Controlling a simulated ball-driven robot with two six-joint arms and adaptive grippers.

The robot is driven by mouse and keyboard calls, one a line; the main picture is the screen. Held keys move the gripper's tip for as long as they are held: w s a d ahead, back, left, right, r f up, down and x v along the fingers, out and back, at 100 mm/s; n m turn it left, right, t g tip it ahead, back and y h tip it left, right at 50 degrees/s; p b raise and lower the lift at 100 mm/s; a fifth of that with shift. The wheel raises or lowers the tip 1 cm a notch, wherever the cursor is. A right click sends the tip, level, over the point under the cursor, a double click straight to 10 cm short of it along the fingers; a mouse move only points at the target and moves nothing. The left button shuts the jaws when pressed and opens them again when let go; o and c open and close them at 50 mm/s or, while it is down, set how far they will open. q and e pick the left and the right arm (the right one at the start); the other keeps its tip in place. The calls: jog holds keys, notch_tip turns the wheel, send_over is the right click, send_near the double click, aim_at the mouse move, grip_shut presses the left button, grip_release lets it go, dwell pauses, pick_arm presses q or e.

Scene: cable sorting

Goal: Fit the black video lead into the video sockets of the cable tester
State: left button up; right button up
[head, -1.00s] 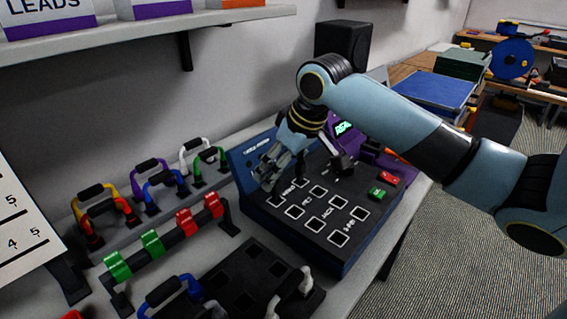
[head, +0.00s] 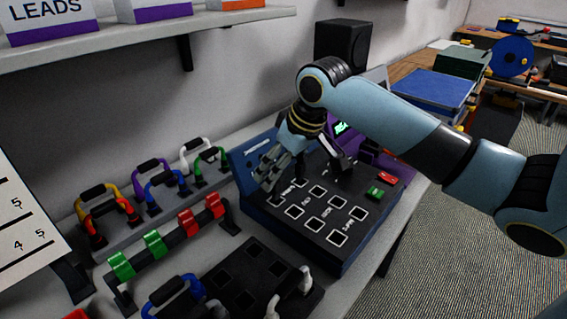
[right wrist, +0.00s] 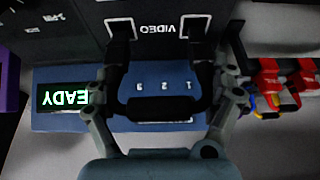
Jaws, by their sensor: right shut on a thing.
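The cable tester (head: 330,248) is a dark blue box with a black sloping top and rows of white-outlined sockets. My right gripper (head: 270,178) is over its left rear corner, by the video sockets. In the right wrist view it is shut on the handle of the black video lead (right wrist: 160,112). The lead's two black ends reach to the two video sockets (right wrist: 195,26), either side of the VIDEO label. I cannot tell how deep the ends sit. In the head view my fingers hide most of the lead. My left gripper is not in view.
A rack of coloured leads (head: 150,195) stands left of the tester, with a bar of green and red clips (head: 170,240) in front. A black socketed block (head: 240,275) is at the front, with blue and white leads. A black speaker (head: 343,45) stands behind.

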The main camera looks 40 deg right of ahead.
jog(key=shift+f+p, duration=0.55)
jog(key=shift+f, duration=0.2)
dwell(1.2)
jog(key=shift+f+p, duration=0.1)
jog(key=shift+p, duration=0.3)
dwell(0.5)
jog(key=o, duration=0.9)
notch_tip(320, 180, up, 8)
jog(key=p, duration=0.9)
jog(key=shift+s+f, duration=0.1)
